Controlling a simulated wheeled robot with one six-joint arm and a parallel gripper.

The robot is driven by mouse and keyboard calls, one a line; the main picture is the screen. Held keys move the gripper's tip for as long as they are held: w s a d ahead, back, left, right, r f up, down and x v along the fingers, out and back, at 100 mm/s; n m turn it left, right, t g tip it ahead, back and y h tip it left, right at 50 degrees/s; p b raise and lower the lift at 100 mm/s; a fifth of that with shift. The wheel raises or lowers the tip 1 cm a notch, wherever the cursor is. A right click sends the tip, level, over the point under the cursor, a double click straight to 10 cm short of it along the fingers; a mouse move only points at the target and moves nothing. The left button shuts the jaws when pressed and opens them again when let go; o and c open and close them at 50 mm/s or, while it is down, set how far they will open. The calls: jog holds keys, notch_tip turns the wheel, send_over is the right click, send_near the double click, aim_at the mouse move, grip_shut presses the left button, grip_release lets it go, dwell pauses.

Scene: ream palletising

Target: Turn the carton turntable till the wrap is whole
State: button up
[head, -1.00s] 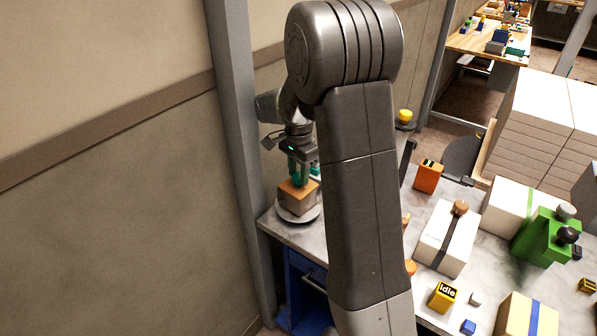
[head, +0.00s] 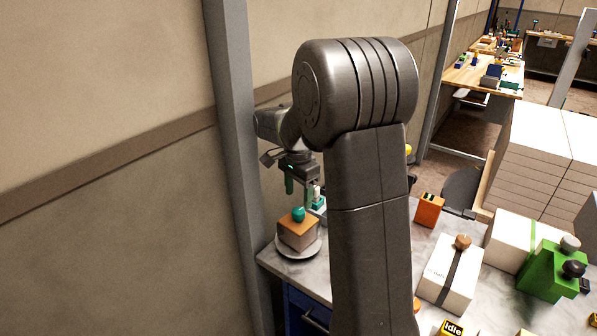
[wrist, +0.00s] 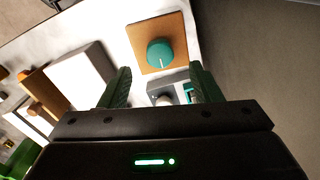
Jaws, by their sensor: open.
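A teal knob (head: 298,214) stands on the carton's top. In the wrist view the teal knob (wrist: 160,53) bears a pale line mark, and the orange-brown top (wrist: 142,27) is seen from above. My gripper (head: 302,190) is open and empty, above the carton and apart from the knob. Its two green fingers (wrist: 158,88) show in the wrist view with the knob beyond them. How the wrap stands on the carton's sides cannot be told.
A grey and teal device (head: 318,203) stands close behind the carton. A wall and grey post (head: 235,150) rise to the left. An orange block (head: 429,210), a strapped white pack (head: 449,275) and a green device (head: 550,270) occupy the table's right.

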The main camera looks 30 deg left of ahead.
aim_at(298, 210)
notch_tip(298, 210, up, 9)
jog(key=shift+f, duration=0.15)
dwell(0.6)
notch_tip(298, 210, down, 14)
jog(key=shift+r+p, duration=0.2)
jog(key=shift+p, duration=0.1)
dwell(0.4)
